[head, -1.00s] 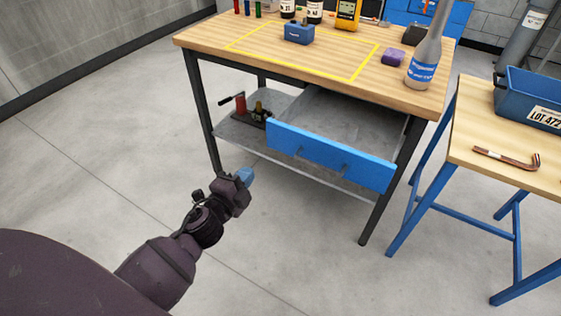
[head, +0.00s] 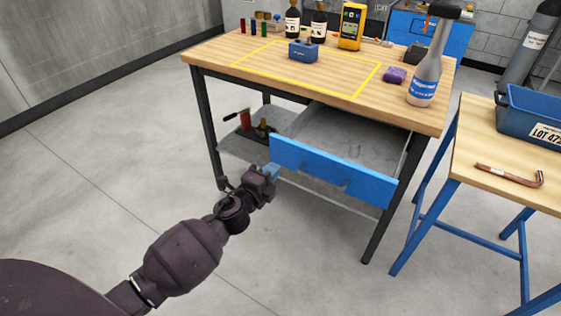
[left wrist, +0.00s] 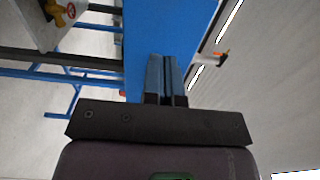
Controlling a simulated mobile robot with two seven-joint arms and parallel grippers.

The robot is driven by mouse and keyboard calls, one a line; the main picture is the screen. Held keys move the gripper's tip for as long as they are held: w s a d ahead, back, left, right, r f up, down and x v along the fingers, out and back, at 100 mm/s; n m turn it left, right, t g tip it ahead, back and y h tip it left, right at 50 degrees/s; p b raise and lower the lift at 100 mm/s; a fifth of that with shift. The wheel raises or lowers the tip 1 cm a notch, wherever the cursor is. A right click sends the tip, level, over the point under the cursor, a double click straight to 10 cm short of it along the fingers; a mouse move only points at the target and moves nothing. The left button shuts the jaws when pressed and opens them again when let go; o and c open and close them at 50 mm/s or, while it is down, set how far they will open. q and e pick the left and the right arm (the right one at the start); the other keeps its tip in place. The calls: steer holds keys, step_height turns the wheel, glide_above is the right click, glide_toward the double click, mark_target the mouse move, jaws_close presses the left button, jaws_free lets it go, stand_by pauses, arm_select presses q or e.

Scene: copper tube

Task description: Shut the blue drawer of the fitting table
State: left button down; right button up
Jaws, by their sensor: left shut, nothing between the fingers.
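The blue drawer (head: 330,171) of the fitting table (head: 225,62) is pulled out, with its grey inside showing behind the blue front. My left gripper (head: 271,171) is shut and empty at the left end of the drawer front. In the left wrist view the shut blue fingers (left wrist: 166,78) point at the blue drawer front (left wrist: 165,28) and overlap it; I cannot tell whether they touch it. My right gripper is not in view.
A lower shelf (head: 240,147) with a red-handled tool stands behind the drawer's left end. A wooden side table (head: 480,150) on blue legs, holding a blue bin (head: 525,122) and a copper tube (head: 510,175), stands to the right. The floor in front is clear.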

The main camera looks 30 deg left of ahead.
mark_target(285, 156)
arm_select(q)
steer(key=w, duration=0.3)
steer(key=shift+w+f, duration=0.1)
steer(key=shift+w, duration=0.65)
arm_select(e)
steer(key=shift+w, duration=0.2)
arm_select(q)
steer(key=shift+w+d, duration=0.1)
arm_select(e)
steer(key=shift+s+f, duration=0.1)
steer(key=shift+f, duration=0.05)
